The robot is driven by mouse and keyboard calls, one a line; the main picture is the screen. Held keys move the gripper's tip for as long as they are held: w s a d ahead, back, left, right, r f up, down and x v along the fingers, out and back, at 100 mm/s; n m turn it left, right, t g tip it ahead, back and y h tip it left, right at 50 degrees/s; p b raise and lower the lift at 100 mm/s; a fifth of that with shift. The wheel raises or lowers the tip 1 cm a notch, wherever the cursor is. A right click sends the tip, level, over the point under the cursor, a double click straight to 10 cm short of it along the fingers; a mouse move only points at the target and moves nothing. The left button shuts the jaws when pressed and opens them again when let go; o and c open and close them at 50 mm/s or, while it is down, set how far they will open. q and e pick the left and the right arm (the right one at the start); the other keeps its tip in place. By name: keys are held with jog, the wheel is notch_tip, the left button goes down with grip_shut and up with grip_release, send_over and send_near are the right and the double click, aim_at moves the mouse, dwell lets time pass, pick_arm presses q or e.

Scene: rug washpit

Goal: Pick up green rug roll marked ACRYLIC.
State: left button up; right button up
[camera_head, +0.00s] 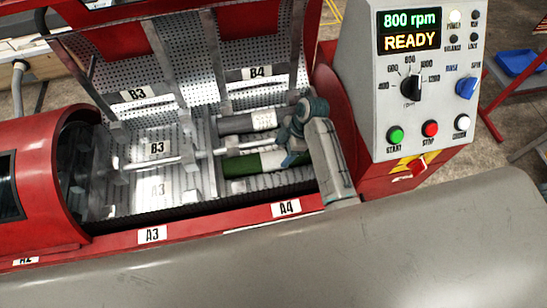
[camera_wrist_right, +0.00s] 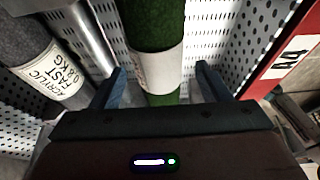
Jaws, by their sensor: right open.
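The green rug roll (camera_head: 238,165) with a white paper band lies in the right part of the open red machine, in the bay by tag A4. In the right wrist view the green roll (camera_wrist_right: 155,22) runs between the two fingers; the writing on its band is too oblique to read. My right gripper (camera_wrist_right: 160,85) is open, one blue-grey finger on each side of the roll, not closed on it. In the head view my right gripper (camera_head: 290,158) is over the roll's right end and partly hides it. My left gripper is not in view.
A grey roll (camera_head: 235,124) lies behind; its band reads ACRYLIC in the wrist view (camera_wrist_right: 50,75). A metal shaft (camera_head: 165,163) and upright dividers stand beside the rolls. The control panel (camera_head: 420,75) reads 800 rpm READY. The red front rim (camera_head: 215,227) borders the bay.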

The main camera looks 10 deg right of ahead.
aim_at(278, 154)
jog(key=shift+a+f, duration=0.1)
jog(key=shift+f, duration=0.2)
jog(key=shift+w+a+f, duration=0.15)
jog(key=shift+f, duration=0.15)
jog(key=p+x, duration=0.1)
jog(key=x, duration=0.2)
jog(key=shift+a+f+p, duration=0.15)
jog(key=shift+a+p, duration=0.05)
jog(key=shift+p, duration=0.15)
jog(key=shift+a+f, duration=0.2)
jog(key=shift+f, duration=0.35)
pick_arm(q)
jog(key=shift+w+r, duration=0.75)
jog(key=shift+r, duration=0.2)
pick_arm(e)
jog(key=c, duration=1)
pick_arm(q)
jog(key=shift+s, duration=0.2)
pick_arm(e)
jog(key=shift+c, duration=0.8)
jog(key=shift+r, duration=0.15)
